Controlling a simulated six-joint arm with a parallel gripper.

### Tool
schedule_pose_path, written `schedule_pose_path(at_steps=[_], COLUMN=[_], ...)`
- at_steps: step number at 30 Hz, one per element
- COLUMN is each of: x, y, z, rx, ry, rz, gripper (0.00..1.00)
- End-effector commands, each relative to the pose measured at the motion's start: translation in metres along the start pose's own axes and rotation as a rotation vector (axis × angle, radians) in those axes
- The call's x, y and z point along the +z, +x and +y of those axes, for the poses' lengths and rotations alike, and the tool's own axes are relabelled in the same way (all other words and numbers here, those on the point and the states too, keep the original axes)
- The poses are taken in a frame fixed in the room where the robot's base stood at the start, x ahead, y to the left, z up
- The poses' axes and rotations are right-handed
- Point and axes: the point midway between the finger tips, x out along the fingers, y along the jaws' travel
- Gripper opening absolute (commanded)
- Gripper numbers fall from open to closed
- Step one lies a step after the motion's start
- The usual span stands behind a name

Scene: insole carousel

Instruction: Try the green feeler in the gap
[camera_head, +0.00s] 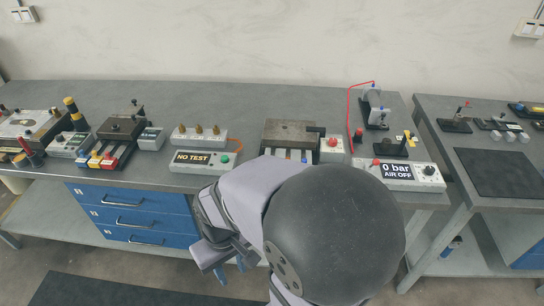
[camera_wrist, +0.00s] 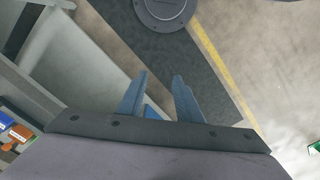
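My gripper (camera_head: 226,276) hangs in front of the bench's front edge, below the top. In the wrist view its two blue-grey fingers (camera_wrist: 160,92) stand apart with nothing between them. I cannot make out a green feeler for certain. A dark block (camera_head: 124,128) on the bench has red, yellow and blue strips at its front. A second dark block (camera_head: 291,133) with pale strips stands right of centre, partly hidden by my arm. I cannot tell which block has the gap. A small green thing (camera_wrist: 314,148) shows at the wrist view's right edge, unidentified.
A "NO TEST" box (camera_head: 203,164) with a green button stands mid-bench, in front of a box with brass knobs (camera_head: 199,136). A "0 bar AIR OFF" box (camera_head: 398,175) stands at right. Blue drawers (camera_head: 135,219) lie below. A second bench (camera_head: 490,150) stands right.

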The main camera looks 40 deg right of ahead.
Motion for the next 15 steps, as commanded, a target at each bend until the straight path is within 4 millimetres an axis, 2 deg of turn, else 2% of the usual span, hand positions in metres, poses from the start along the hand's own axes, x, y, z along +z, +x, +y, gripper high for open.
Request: schedule_pose_path(at_steps=[6,8,11,15], x=[0.025,0.026,0.012,-0.03], y=[0.012,0.015,0.018,0.019], z=[0.044,0.06,0.095,0.161], rx=[-0.014,-0.024,-0.044,-0.08], ry=[0.22,0.299,0.444,0.661], rz=[-0.121,-0.15,-0.161,-0.105], gripper=[0.32,0.32,0.32,0.32])
